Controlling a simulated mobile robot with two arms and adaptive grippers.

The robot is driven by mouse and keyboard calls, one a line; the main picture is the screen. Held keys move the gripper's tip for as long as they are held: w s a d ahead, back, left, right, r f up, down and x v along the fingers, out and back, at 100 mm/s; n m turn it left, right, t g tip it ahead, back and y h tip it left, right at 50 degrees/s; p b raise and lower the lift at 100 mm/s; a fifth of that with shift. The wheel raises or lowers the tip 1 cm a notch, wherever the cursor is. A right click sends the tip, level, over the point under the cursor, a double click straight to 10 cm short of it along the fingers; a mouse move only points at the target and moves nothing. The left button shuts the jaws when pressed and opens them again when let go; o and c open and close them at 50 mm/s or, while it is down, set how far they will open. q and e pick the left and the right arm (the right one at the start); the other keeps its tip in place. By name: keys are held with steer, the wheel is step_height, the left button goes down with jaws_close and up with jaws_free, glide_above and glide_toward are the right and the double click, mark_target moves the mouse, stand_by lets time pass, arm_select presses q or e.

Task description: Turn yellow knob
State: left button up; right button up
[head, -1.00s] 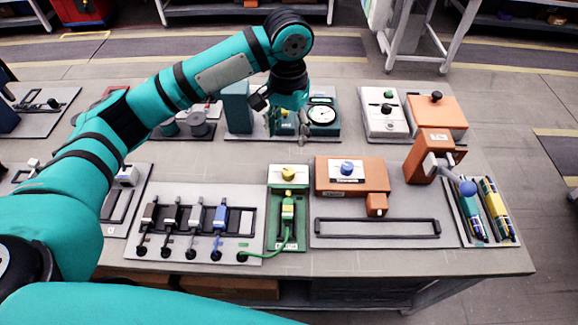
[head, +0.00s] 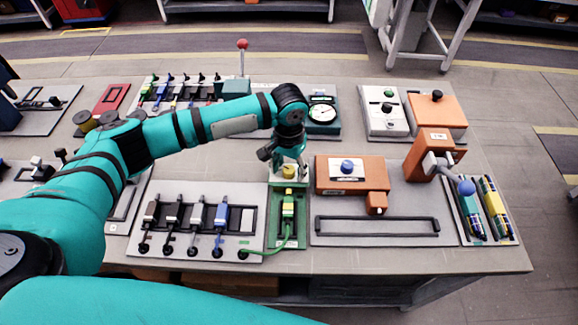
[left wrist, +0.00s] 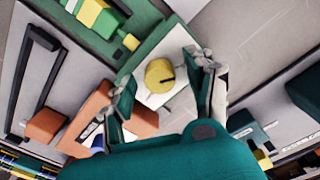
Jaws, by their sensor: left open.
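The yellow knob (head: 289,171) sits on a pale plate at the back of the green panel (head: 276,234), near the middle of the table. In the left wrist view the knob (left wrist: 160,75) is a yellow disc with a dark mark, lying between my left gripper's two fingers. My left gripper (head: 288,160) points down just above the knob in the head view. Its fingers (left wrist: 163,88) are open and stand apart from the knob on both sides. The head view shows the fingertips only partly. My right gripper is in neither view.
An orange box with a blue knob (head: 347,167) stands just right of the green panel. A plug row with black cables (head: 183,217) lies to the left. A round gauge (head: 321,112) stands behind.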

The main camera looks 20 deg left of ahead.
arm_select(q)
jaws_close()
stand_by(0.3)
